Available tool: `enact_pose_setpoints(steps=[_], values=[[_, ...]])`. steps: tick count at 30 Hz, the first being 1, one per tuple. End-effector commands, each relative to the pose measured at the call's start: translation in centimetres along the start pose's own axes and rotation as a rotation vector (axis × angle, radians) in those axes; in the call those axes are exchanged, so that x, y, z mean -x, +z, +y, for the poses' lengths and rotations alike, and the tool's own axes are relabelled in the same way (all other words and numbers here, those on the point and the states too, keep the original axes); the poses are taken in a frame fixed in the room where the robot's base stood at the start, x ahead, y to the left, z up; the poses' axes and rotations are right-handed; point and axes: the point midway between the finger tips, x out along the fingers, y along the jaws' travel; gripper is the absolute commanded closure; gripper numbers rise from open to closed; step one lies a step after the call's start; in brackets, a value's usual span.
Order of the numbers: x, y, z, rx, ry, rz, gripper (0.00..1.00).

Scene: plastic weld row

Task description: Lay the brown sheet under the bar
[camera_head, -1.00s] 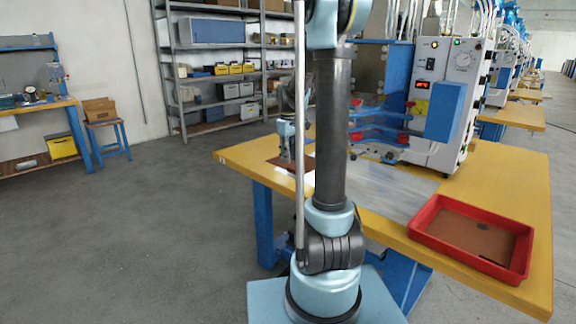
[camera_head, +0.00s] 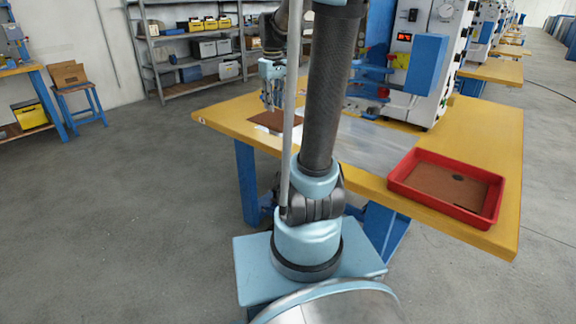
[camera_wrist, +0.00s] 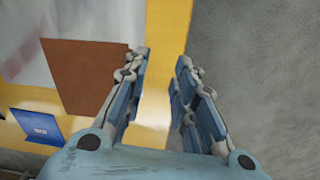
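The flat brown sheet (camera_head: 262,120) lies on the yellow table near its left end. It also shows in the wrist view (camera_wrist: 85,75), left of my fingers, and its right edge passes behind the left finger. My gripper (camera_wrist: 162,62) is open, with only table and floor between its fingers. In the head view my gripper (camera_head: 271,97) hangs above the sheet area, partly hidden by my arm. The bar cannot be clearly made out; blue and red machine parts (camera_head: 368,90) show behind my arm.
A red tray (camera_head: 440,208) with a brown floor or sheet stands at the right of the yellow table (camera_head: 480,130). A grey plate (camera_head: 375,148) lies mid-table. The machine cabinet (camera_head: 428,65) stands behind. A blue labelled piece (camera_wrist: 38,127) is beside the sheet.

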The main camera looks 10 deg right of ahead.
Motion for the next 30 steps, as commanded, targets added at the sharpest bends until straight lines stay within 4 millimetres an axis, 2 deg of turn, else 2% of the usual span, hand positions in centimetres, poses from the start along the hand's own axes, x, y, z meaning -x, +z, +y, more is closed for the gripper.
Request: enact_pose_setpoints(steps=[3, 10, 18, 24, 30], values=[[-0.3, 3.4, -1.8, -0.053, 0.006, 0.015, 0.75], [-1.9, 9.3, -4.8, -0.160, 0.016, 0.046, 0.75], [-5.3, 15.6, -8.2, -0.285, 0.023, 0.084, 0.75], [-8.7, 19.6, -10.4, -0.375, 0.026, 0.112, 0.75], [-11.4, 22.1, -11.9, -0.441, 0.026, 0.133, 0.75]])
